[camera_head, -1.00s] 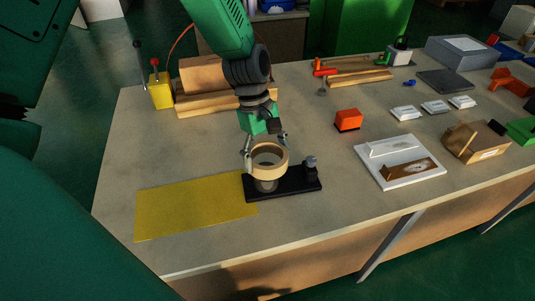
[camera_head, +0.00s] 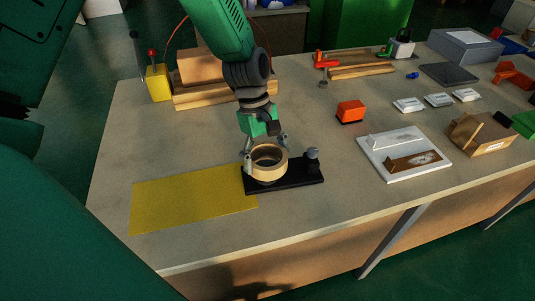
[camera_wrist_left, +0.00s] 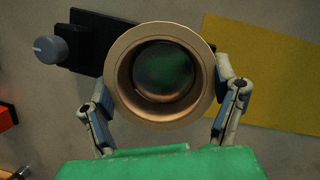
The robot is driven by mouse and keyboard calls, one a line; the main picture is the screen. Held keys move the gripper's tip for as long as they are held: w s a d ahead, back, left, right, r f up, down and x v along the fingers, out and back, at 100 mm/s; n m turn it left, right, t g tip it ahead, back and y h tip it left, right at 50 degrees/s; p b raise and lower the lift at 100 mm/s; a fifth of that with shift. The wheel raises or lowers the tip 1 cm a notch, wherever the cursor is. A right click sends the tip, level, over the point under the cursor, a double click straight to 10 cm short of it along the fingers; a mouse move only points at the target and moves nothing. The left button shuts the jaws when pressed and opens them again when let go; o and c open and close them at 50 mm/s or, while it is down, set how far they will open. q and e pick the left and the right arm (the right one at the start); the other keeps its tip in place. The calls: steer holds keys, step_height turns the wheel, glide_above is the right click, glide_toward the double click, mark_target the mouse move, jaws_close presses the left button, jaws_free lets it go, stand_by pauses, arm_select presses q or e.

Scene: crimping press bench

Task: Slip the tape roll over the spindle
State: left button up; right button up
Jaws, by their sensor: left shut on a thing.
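The tan tape roll (camera_head: 268,176) is level at the left end of the black base (camera_head: 297,176) in the head view. My left gripper (camera_head: 266,157) is shut on the roll, with a finger on each side. In the left wrist view, the roll (camera_wrist_left: 112,72) shows from above, and the dark round spindle top (camera_wrist_left: 163,70) lies inside its hole. The roll surrounds the spindle low over the base; I cannot tell whether it touches the base. The spindle's side is hidden. My right gripper is not in view.
A grey knob (camera_head: 312,158) stands at the base's right end. A yellow mat (camera_head: 190,200) lies left of the base. An orange block (camera_head: 350,111) and a white tray (camera_head: 375,172) lie to the right. Wooden blocks (camera_head: 215,98) stand behind my left arm.

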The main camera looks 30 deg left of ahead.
mark_target(258, 152)
arm_select(q)
steer(key=o, duration=1.1)
steer(key=shift+o, duration=0.3)
steer(key=shift+a, duration=0.15)
steer(key=shift+r, duration=0.1)
steer(key=v, duration=1.1)
steer(key=shift+a+r, duration=0.25)
steer(key=shift+r, duration=0.05)
steer(key=shift+w, duration=0.15)
steer(key=shift+r, duration=0.1)
